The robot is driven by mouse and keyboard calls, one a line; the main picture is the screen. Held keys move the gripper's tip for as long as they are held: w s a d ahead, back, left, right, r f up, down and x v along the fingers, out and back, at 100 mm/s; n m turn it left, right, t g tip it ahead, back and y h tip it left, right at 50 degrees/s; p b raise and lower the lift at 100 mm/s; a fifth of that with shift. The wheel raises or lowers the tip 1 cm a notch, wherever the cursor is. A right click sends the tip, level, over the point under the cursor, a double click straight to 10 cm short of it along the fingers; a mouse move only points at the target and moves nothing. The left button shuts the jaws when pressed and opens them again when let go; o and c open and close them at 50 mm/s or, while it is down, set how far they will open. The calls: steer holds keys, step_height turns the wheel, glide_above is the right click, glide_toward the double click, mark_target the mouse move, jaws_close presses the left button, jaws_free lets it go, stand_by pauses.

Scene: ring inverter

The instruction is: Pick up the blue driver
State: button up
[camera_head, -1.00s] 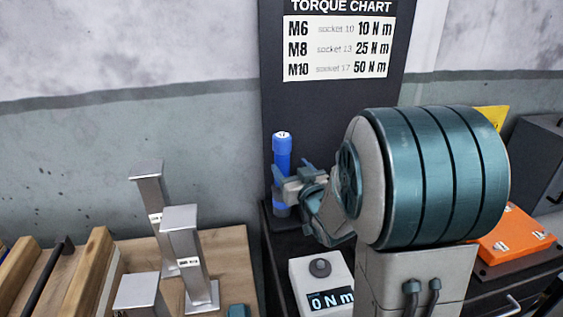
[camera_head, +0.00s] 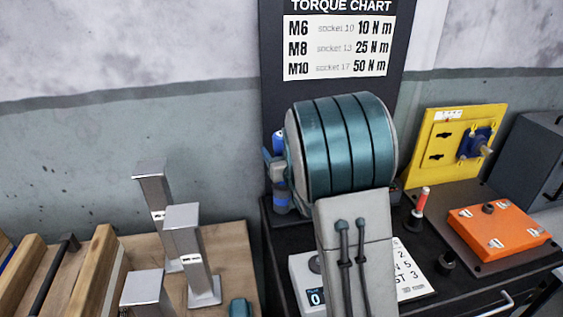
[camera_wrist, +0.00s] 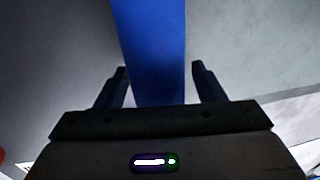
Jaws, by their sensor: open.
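The blue driver (camera_head: 278,138) stands upright on the dark bench in front of the torque chart board. In the head view my arm hides much of it; its top edge and lower part show. My gripper (camera_head: 271,163) is at the driver's mid-height, partly hidden behind my arm. In the wrist view the blue driver (camera_wrist: 150,45) rises between the two spread fingers of my gripper (camera_wrist: 159,72). Gaps show on both sides, so the fingers do not appear to be closed on it.
A white torque readout box (camera_head: 300,272) sits close in front. To the right are a red-handled driver (camera_head: 422,200), a yellow panel (camera_head: 432,150) and an orange box (camera_head: 490,232). Metal posts (camera_head: 186,250) stand on the wooden board at left.

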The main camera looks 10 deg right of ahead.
steer(key=c, duration=1.2)
steer(key=shift+r, duration=0.1)
steer(key=shift+r, duration=0.1)
